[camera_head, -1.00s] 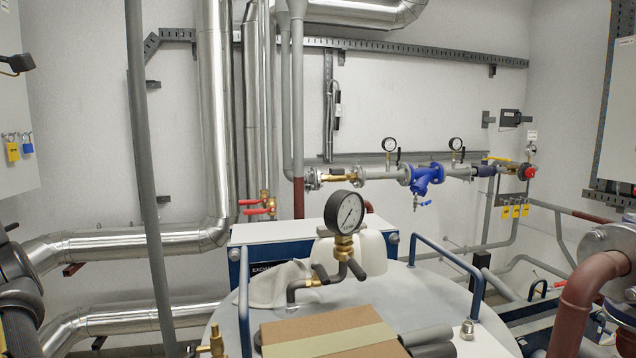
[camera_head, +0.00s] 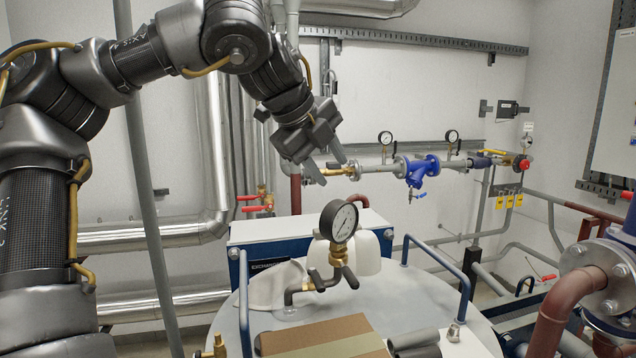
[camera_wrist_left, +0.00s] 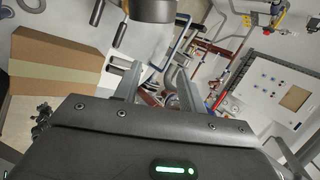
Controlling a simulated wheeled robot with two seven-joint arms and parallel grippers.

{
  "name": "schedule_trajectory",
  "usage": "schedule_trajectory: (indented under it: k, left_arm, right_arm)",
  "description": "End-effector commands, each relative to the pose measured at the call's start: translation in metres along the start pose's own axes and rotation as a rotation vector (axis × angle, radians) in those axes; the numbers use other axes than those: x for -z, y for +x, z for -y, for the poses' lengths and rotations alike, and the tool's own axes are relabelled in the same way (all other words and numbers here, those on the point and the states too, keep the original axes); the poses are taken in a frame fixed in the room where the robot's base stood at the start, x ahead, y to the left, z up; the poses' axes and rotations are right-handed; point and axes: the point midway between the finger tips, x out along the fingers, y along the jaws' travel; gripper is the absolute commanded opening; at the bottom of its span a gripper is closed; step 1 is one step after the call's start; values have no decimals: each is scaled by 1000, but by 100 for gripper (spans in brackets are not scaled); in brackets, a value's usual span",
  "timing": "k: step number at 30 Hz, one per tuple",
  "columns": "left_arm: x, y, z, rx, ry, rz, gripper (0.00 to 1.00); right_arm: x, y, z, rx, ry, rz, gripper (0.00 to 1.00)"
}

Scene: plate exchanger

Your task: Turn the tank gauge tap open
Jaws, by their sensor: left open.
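The tank gauge (camera_head: 338,222) is a round white dial in a black case, standing upright on the tank (camera_head: 400,295). Under it is a brass tap body (camera_head: 337,256) on a bent grey pipe. Short black grips stick out low at its left (camera_head: 317,280) and right (camera_head: 350,278); I cannot tell which turns the tap. My left gripper (camera_head: 329,167) is above the gauge, apart from it, open with nothing between its fingers, pointing down. In the left wrist view its two fingers (camera_wrist_left: 158,72) are spread, with a dark cylinder (camera_wrist_left: 153,8), likely the gauge, at the top edge.
A cardboard piece (camera_head: 325,338) lies on the tank top. Blue-grey rails (camera_head: 440,262) rise at the tank's sides. A pipe line with a blue valve (camera_head: 418,170) runs along the back wall. A vertical grey pipe (camera_head: 150,220) stands at left, behind my left arm.

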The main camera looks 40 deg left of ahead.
Motion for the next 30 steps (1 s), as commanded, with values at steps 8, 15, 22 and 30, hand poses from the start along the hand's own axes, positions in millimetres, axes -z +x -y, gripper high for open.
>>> schedule_trajectory:
  k: [8,15,22,30]
  left_arm:
    - [21,101,-73,-462,390,125,41]
    - [23,116,-91,-548,481,136,41]
    - [21,127,-98,-545,475,135,41]
    - [11,159,-116,-551,475,137,41]
  right_arm:
    - [3,-19,-2,-2,0,-2,0]
    - [3,-21,-2,-2,0,-1,0]
    - [1,-6,-3,-4,-1,-1,0]
    - [-1,18,-3,-4,-1,0,0]
